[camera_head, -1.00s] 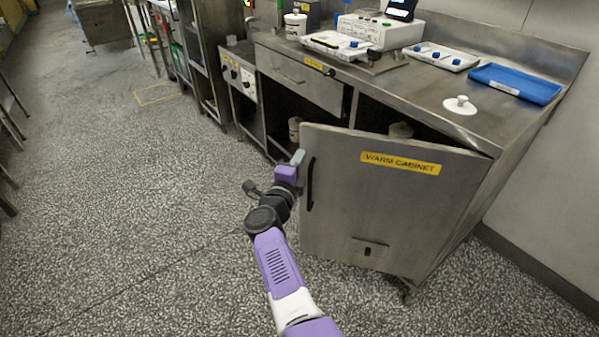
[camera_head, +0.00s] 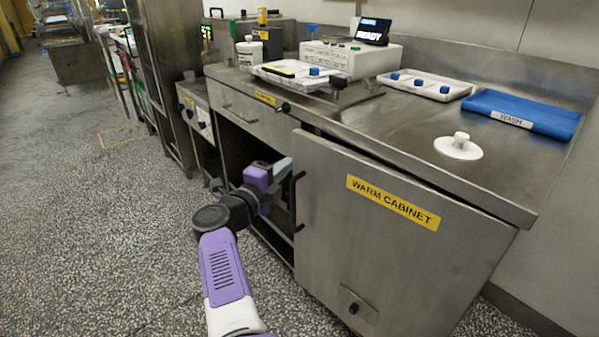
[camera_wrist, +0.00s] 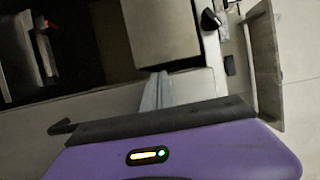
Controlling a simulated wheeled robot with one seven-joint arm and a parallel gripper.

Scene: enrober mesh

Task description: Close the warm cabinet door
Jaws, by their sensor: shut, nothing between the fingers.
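The warm cabinet door (camera_head: 390,255) is a steel panel with a yellow "WARM CABINET" label (camera_head: 392,203). It is hinged at the right and stands partly open, its free left edge out from the cabinet front. A dark vertical handle (camera_head: 298,200) is near that edge. My gripper (camera_head: 284,168) is shut and empty beside the door's free edge, near the handle's top; I cannot tell whether it touches the door. In the wrist view its grey fingers (camera_wrist: 157,91) point toward the cabinet front, with dark openings beyond.
The steel counter (camera_head: 400,130) above holds a white lid (camera_head: 458,146), a blue tray (camera_head: 522,112), a white tray (camera_head: 425,85) and a white machine (camera_head: 350,58). A drawer (camera_head: 250,110) is left of the door. Open speckled floor (camera_head: 100,240) lies to the left.

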